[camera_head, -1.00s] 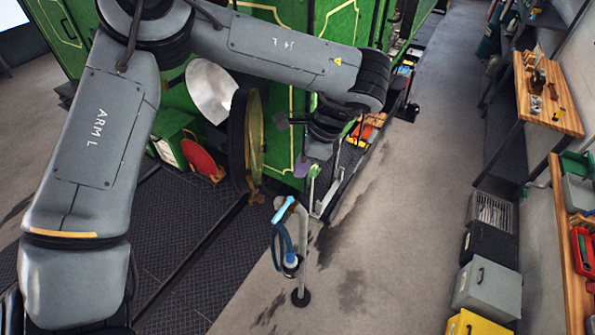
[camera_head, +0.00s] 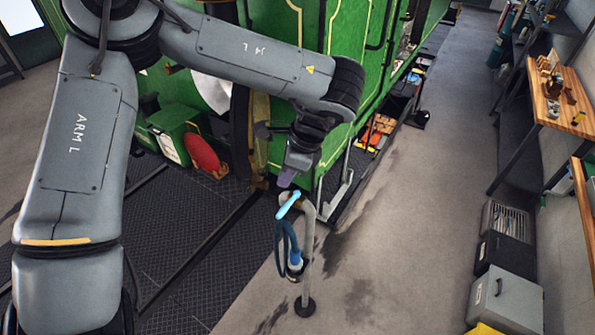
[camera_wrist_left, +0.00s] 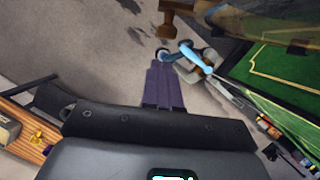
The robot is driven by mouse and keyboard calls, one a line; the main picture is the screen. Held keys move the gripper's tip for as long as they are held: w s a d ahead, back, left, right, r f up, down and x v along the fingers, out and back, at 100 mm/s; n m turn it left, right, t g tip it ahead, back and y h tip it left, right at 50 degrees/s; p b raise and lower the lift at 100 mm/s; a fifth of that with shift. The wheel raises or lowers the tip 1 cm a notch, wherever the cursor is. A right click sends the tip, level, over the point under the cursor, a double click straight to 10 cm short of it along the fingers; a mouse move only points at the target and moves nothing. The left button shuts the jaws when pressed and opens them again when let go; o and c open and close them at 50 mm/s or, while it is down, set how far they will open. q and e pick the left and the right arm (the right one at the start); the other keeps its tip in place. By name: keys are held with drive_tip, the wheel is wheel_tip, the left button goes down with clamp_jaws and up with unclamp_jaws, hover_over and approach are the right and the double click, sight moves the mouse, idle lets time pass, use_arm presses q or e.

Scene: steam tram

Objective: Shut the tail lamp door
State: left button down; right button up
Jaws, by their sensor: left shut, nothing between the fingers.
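A large round door with a dark rim (camera_head: 240,130) and a yellowish face stands open, nearly edge-on, beside a silvery bowl (camera_head: 212,92) on the green tram; I take it for the tail lamp door. A brass catch (camera_head: 259,184) sits at its lower edge. My arm hides its upper part. In the left wrist view, its brass-rimmed edge (camera_wrist_left: 285,40) and catch (camera_wrist_left: 178,18) show at the top. My left gripper (camera_head: 286,180) is just right of the door, pointing down, shut and empty. Its purple fingers (camera_wrist_left: 163,85) lie together. My right gripper is not in view.
A grey post (camera_head: 307,265) with a light-blue handle (camera_head: 288,205) and hanging blue loop stands just below the gripper. A green box (camera_head: 175,125) with a red disc (camera_head: 203,152) is left of the door. The aisle floor right of the post is clear.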

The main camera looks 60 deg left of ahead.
use_arm(q)
drive_tip(key=shift+s+a+p, duration=0.35)
drive_tip(key=shift+s+a, duration=0.3)
drive_tip(key=shift+s, duration=0.2)
